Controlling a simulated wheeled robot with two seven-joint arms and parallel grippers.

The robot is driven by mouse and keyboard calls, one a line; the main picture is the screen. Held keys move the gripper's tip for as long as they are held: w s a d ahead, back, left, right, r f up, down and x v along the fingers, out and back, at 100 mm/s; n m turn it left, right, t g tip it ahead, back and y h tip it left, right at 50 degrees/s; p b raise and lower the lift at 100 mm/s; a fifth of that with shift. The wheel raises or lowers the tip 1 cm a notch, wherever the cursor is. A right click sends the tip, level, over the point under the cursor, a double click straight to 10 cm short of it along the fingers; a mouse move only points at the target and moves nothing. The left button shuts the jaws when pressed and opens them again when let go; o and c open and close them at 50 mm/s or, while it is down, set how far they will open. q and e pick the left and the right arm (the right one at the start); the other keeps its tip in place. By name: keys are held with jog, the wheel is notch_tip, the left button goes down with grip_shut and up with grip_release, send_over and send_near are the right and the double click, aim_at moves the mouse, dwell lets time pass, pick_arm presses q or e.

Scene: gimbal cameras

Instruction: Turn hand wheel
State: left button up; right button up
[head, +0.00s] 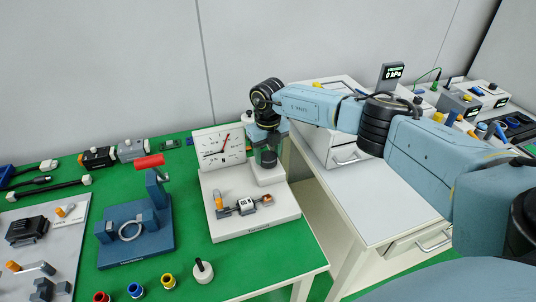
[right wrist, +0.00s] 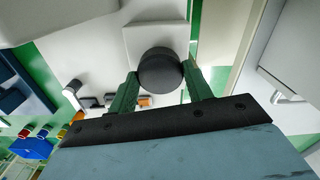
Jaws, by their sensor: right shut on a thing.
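The hand wheel is a dark round knob (right wrist: 161,70) in the right wrist view, seated on a white block (right wrist: 150,14). My right gripper (right wrist: 160,78) is shut on it, with one green finger on each side. In the head view, my right gripper (head: 266,158) points down over the white block (head: 268,174) on the right of a white test stand (head: 255,221). The wheel is mostly hidden there by the gripper. A dial gauge (head: 218,146) with a red needle stands upright just left of the gripper. My left gripper is not in view.
A blue fixture with a red handle (head: 150,161) stands left of the stand. An orange-handled metal fitting (head: 243,205) lies in front of the gauge. Several coloured pieces sit at the green bench's front. A white cabinet (head: 372,205) stands right, under my right arm.

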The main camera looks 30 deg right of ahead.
jog(key=n+b, duration=0.1)
jog(key=n, duration=0.2)
jog(key=shift+n, duration=0.4)
jog(key=shift+n+b, duration=0.3)
jog(key=shift+n, duration=0.6)
jog(key=n+b, duration=0.1)
jog(key=n, duration=0.2)
jog(key=shift+n, duration=0.3)
jog(key=n+b, duration=0.1)
jog(key=n, duration=0.2)
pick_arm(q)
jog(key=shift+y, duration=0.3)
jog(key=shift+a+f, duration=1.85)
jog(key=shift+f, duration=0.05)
pick_arm(e)
jog(key=shift+r+n, duration=0.1)
jog(key=shift+n, duration=0.6)
